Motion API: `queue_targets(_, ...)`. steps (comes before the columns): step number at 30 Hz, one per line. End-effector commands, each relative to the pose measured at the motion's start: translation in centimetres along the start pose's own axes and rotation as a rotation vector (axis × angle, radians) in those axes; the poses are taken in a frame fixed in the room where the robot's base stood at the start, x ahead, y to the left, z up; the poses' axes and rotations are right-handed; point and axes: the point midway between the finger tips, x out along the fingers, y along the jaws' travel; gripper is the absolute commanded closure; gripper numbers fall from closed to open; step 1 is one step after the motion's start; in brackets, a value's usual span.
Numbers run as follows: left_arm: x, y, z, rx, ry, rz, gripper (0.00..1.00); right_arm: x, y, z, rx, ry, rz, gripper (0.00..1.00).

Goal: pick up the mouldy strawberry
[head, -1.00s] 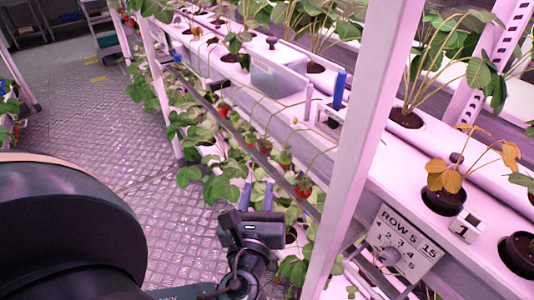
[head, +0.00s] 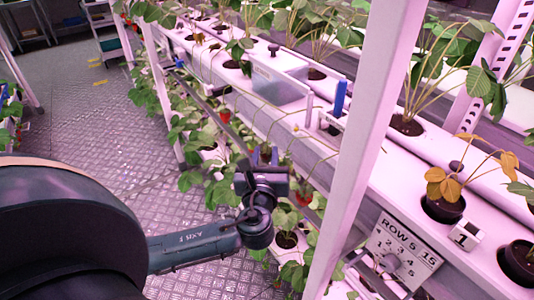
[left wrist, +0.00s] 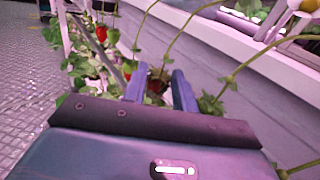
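My left gripper (head: 265,157) is among the hanging strawberry stems beside the rack. In the left wrist view its two blue fingers (left wrist: 160,78) stand apart with a gap between them. A dark reddish patch (left wrist: 155,88) shows in that gap; I cannot tell whether it is a berry or a pot behind. Red strawberries show in the left wrist view (left wrist: 101,34), and one hangs just right of my gripper in the head view (head: 303,200). I cannot make out mould on any fruit, and my gripper hides part of the row. My right gripper is not in view.
A white post (head: 355,130) stands right of my gripper. A rail runs along the rack's front. A clear bin (head: 279,85), a blue-handled thing (head: 340,97) and a row sign (head: 403,240) are on the rack. The floor aisle (head: 90,130) at left is open.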

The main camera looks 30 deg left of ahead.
Motion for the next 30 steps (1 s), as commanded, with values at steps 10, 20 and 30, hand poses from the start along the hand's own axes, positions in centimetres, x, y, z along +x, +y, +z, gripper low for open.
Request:
queue_targets(10, 0.4, 0.0, -0.02, -0.001, 0.001, 0.0, 0.78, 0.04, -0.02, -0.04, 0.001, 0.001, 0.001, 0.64)
queue_targets(20, 0.36, -0.01, -0.03, -0.001, 0.001, 0.0, 0.87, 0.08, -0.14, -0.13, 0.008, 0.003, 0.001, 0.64)
queue_targets(30, 0.05, 0.75, 0.14, 0.001, 0.001, 0.001, 0.89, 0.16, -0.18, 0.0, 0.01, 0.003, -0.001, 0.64)
